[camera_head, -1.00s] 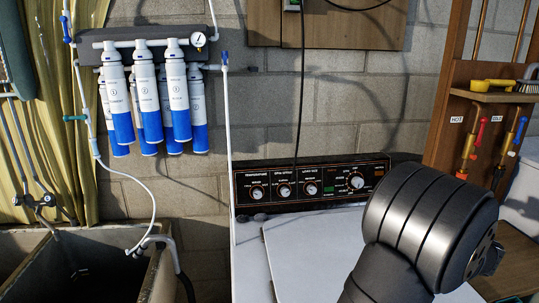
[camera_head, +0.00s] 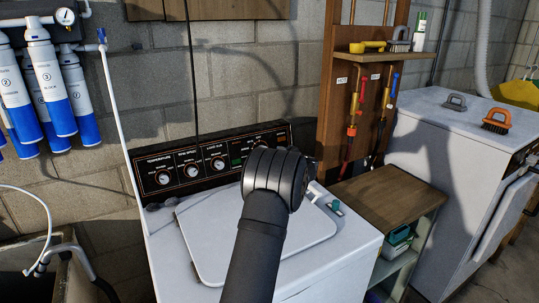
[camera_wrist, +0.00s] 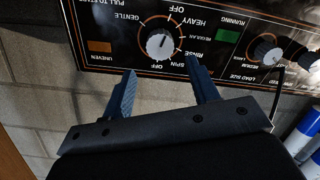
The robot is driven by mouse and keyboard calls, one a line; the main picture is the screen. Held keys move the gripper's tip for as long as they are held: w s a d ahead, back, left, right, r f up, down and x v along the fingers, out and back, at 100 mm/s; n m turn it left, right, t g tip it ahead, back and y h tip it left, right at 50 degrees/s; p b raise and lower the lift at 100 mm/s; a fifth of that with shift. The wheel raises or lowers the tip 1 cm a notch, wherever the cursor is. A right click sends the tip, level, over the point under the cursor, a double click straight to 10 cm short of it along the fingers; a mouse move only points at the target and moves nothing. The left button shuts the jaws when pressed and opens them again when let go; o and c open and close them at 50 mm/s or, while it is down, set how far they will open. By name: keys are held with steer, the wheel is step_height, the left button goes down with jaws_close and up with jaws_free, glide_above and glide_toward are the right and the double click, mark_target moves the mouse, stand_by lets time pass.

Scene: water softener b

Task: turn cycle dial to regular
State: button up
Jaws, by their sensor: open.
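The cycle dial (camera_wrist: 160,45) is a white round knob on the black control panel, upside down in the wrist view. Labels around it include HEAVY, REGULAR, RINSE, SPIN, GENTLE and OFF. REGULAR is to the right of the knob in that view; I cannot tell exactly where the pointer stands. My gripper (camera_wrist: 160,66) is open and empty. Its two blue fingers are apart, below the knob in the wrist view, with tips toward the panel and no visible contact. In the head view my arm hides the gripper and probably part of the dial.
The washer lid (camera_head: 210,240) is shut below the panel. Other knobs (camera_head: 217,164) sit left of the cycle dial in the head view. A green indicator (camera_wrist: 228,36) and a load size knob (camera_wrist: 265,50) are beside it. Blue-white filters (camera_head: 50,85) hang at left.

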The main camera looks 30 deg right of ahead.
steer(key=x, duration=0.7)
steer(key=shift+w, duration=0.25)
steer(key=shift+w+f, duration=0.15)
steer(key=shift+w, duration=0.15)
steer(key=shift+c, duration=0.4)
steer(key=c, duration=0.5)
steer(key=m, duration=1)
steer(key=shift+m, duration=0.4)
steer(key=shift+o, duration=1.4)
steer(key=shift+m, duration=0.4)
steer(key=o, duration=0.5)
steer(key=shift+o, duration=0.2)
steer(key=shift+s, duration=0.1)
